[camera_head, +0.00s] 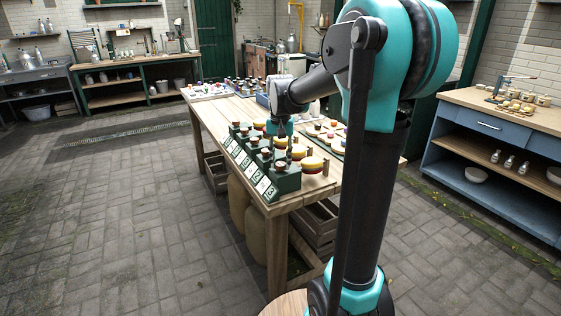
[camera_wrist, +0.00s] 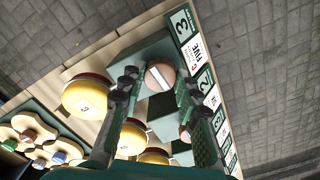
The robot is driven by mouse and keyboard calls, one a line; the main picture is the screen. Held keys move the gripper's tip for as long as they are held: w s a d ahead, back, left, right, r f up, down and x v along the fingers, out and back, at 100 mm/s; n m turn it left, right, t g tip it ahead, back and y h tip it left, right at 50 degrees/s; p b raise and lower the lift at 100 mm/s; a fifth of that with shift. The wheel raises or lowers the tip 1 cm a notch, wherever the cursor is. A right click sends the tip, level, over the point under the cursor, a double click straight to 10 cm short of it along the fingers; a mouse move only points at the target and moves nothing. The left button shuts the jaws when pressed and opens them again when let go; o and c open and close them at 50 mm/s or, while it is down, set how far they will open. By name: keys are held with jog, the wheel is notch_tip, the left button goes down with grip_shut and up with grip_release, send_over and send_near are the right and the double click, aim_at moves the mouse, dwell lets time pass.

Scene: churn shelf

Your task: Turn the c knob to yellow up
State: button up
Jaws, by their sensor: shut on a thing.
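In the wrist view, a round tan knob (camera_wrist: 160,75) with a pale bar across its face sits on a green box (camera_wrist: 150,50). My gripper (camera_wrist: 158,80) has one finger on each side of this knob and is shut on it. The label by this box shows a 3 and the word FIVE; I cannot tell its letter clearly. In the head view, my gripper (camera_head: 282,142) is down at the near end of the row of green boxes. Its fingertips and the held knob are too small to make out there. No yellow shows on the knob's face.
Red-and-yellow round pieces (camera_wrist: 88,95) stand beside the boxes. More green boxes (camera_head: 240,130) with knobs run along the left edge of the wooden table (camera_head: 210,115). A blue cabinet (camera_head: 495,170) stands at the right. The paved floor (camera_head: 110,220) at left is clear.

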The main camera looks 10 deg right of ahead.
aim_at(281, 163)
jog(key=shift+m, duration=0.5)
jog(key=o, duration=1.2)
jog(key=shift+c, duration=0.2)
jog(key=shift+r, duration=0.15)
notch_tip(281, 163, up, 12)
jog(key=shift+f, duration=0.2)
